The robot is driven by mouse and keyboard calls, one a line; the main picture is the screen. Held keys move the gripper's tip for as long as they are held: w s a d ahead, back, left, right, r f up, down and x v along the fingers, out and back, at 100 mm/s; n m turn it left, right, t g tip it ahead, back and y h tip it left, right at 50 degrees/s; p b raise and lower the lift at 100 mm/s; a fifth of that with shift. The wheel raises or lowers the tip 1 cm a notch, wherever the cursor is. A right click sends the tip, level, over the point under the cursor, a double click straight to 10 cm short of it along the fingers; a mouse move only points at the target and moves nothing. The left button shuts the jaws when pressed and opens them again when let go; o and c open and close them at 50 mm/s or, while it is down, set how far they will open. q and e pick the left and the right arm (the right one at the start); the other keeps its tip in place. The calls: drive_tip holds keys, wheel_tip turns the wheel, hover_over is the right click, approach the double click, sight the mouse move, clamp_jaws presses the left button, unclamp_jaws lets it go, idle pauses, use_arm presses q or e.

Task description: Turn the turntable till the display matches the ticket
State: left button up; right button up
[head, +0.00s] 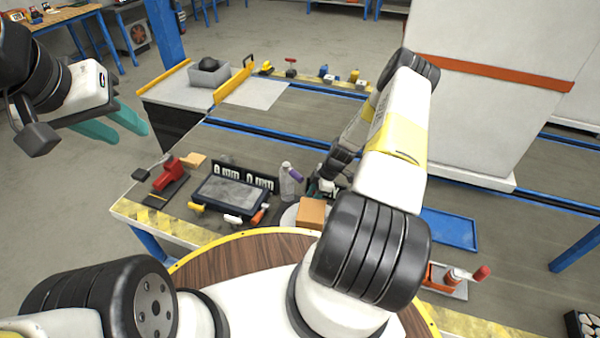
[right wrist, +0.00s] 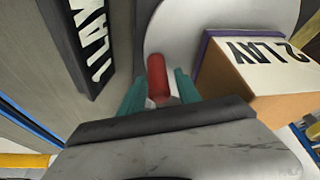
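A pale round turntable (right wrist: 215,22) shows in the right wrist view, and a bit of its rim shows in the head view (head: 290,216). An orange-brown box (head: 312,212) stands on it; in the right wrist view the box (right wrist: 255,70) bears the letters "2 LAY". A red upright peg (right wrist: 157,76) stands at the disc's edge. My right gripper (right wrist: 160,88) has its teal fingers on either side of the peg, with a gap showing on the right. My left gripper (head: 118,122) is open and empty, raised at the left. I cannot make out a ticket for certain.
A dark board with white marks (head: 245,177) stands behind a dark grey tray (head: 234,192). A blue tray (head: 448,229) lies right. A white column (head: 490,120) rises behind.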

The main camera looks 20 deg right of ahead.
clamp_jaws()
idle(1.2)
